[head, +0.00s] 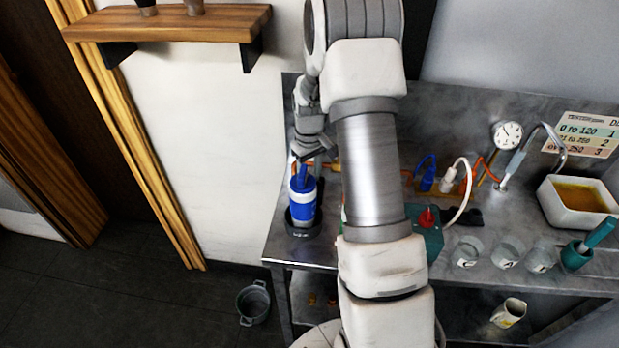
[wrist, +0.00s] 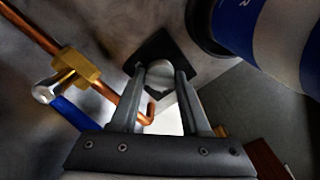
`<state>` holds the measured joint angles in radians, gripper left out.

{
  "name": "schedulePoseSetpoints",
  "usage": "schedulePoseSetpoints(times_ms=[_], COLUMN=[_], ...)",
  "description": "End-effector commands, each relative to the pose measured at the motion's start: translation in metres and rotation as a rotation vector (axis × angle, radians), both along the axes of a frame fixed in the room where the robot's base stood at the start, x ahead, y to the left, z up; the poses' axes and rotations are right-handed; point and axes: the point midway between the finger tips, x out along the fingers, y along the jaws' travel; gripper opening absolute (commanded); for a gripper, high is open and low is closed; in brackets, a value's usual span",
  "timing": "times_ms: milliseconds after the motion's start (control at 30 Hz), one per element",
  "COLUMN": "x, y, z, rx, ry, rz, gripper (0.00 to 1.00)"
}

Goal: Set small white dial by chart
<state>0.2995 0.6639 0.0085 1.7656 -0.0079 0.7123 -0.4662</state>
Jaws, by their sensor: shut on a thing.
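The small white dial (wrist: 160,76) shows in the wrist view as a pale round knob in front of a dark square plate (wrist: 176,50). My gripper (wrist: 158,82) has one finger on each side of the dial and is shut on it. The dial's marks and pointer cannot be read. In the head view my gripper (head: 312,152) is at the back left of the steel bench, and the dial is hidden there. The chart (head: 586,136) on the back wall at the right lists "0 to 120 1", a middle range with 2, and "over 250 3". A round white gauge (head: 507,134) stands left of it; its reading is too small to tell.
A blue and white canister (head: 303,203) stands just below my gripper, also close in the wrist view (wrist: 262,30). A copper pipe (wrist: 32,28) with a brass valve (wrist: 76,68) runs at left. Several glass cups and a white basin (head: 578,203) occupy the bench's right.

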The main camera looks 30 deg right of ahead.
Motion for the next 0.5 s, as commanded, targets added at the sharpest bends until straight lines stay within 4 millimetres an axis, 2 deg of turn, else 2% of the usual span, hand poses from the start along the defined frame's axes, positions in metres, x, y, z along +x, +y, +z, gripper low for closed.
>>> schedulePoseSetpoints(times_ms=[200, 500], x=[0.0008, 0.0007], y=[-0.0001, -0.0002], z=[0.0005, 0.0009], rx=[-0.001, -0.001], ry=[-0.002, -0.002], rz=[-0.09, -0.135], gripper=[0.0, 0.0])
